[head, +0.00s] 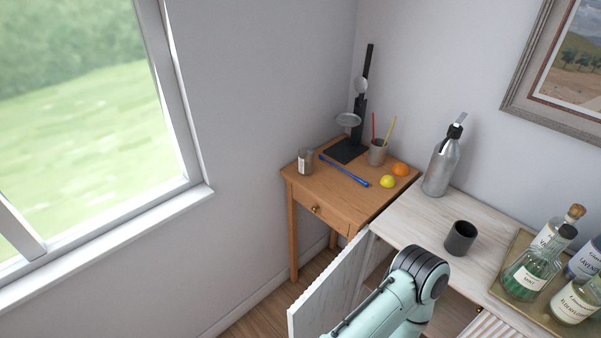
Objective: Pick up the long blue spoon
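The long blue spoon (344,171) lies flat on the small wooden side table (330,207) in the corner. It runs from the back left toward the front right of the tabletop. Its right end is close to a yellow lemon (388,182). Neither gripper shows in the head view. One of my arms shows at the bottom, in front of the white cabinet, with its gripper out of the picture.
Around the spoon stand a labelled jar (306,162), a black stand (346,151), a cup with sticks (377,153) and an orange (401,169). A siphon (442,167), dark cup (460,238) and bottles occupy the white cabinet. Its door (330,290) hangs open.

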